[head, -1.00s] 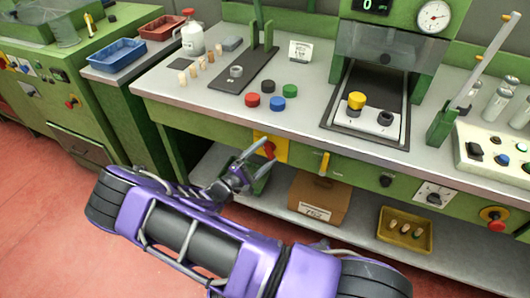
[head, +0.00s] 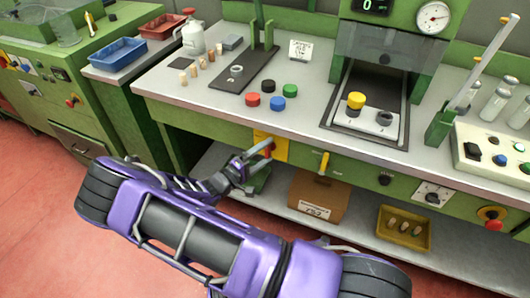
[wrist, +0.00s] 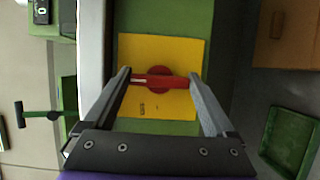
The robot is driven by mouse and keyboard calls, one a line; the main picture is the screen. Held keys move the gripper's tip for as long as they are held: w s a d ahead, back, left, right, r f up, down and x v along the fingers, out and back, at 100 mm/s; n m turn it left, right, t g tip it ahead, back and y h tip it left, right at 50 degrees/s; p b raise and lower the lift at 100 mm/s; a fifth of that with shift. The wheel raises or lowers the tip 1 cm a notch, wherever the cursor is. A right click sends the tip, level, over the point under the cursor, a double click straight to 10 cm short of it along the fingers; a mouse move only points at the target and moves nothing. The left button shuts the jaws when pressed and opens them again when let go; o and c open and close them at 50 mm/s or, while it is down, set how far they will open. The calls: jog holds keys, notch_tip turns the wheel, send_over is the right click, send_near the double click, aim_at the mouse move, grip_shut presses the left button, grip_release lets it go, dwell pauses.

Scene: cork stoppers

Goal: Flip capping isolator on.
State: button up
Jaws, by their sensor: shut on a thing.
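A red rotary handle on a square yellow plate (head: 283,150) is set in the green front panel below the bench top; I take it as the capping isolator. In the wrist view the red handle (wrist: 160,80) lies crosswise in the picture on the yellow plate (wrist: 160,50), with small print too small to read. My gripper (wrist: 158,78) has one finger at each end of the handle and is shut on it. In the head view my gripper (head: 267,149) reaches the plate and partly hides the handle.
To the right on the front panel are a yellow lever (head: 323,162), a black knob (head: 385,180), a white-plated switch (head: 433,192) and another red knob (head: 493,215). A cardboard box (head: 316,197) and yellow tray (head: 404,232) stand on the shelf below.

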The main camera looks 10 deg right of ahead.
jog(key=o, duration=1.1)
jog(key=shift+c, duration=0.2)
jog(key=shift+a, duration=0.1)
jog(key=v, duration=1.7)
jog(key=shift+a, duration=0.2)
